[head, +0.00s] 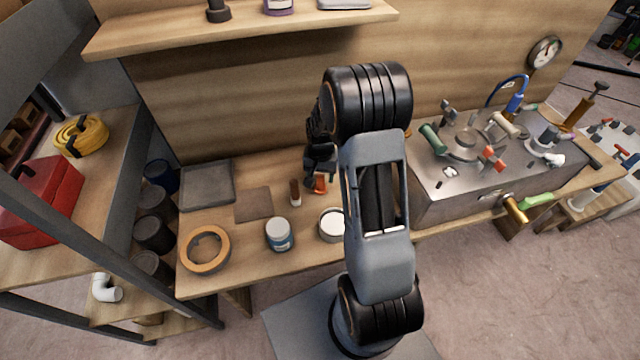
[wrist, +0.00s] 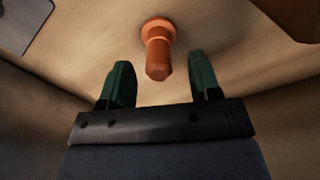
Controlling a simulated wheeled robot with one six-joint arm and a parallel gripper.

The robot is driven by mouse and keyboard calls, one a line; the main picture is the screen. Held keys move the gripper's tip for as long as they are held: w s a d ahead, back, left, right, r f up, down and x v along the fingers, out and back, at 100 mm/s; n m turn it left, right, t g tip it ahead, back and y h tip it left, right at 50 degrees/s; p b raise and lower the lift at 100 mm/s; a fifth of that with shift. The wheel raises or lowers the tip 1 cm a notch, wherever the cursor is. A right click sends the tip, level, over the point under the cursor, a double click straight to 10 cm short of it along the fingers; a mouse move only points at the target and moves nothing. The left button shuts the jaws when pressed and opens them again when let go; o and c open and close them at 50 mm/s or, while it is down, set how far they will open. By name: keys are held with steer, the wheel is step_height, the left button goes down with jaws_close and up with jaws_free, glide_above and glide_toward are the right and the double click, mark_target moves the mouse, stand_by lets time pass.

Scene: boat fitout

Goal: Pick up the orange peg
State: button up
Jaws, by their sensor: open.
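The orange peg (wrist: 158,52) stands on the wooden bench in the wrist view, with a wider collar at its far end. It lies beyond and between the two green fingertips of my gripper (wrist: 161,82), which is open and empty. The fingers look apart from the peg. In the head view the orange peg (head: 320,184) shows as a small orange patch on the bench, just below my dark gripper (head: 318,170). My arm and gripper partly hide that spot.
A brown upright piece (head: 295,192) stands just left of the peg. A white-lidded jar (head: 280,235), an open tin (head: 331,225), a tape roll (head: 205,249), a brown square sheet (head: 253,204) and a grey tray (head: 207,186) share the bench. A metal fixture block (head: 440,200) stands right.

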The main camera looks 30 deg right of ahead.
mark_target(321, 181)
steer(key=shift+f, duration=1.65)
steer(key=shift+c, duration=0.3)
steer(key=c, duration=0.9)
steer(key=shift+r, duration=0.1)
steer(key=shift+c, duration=0.2)
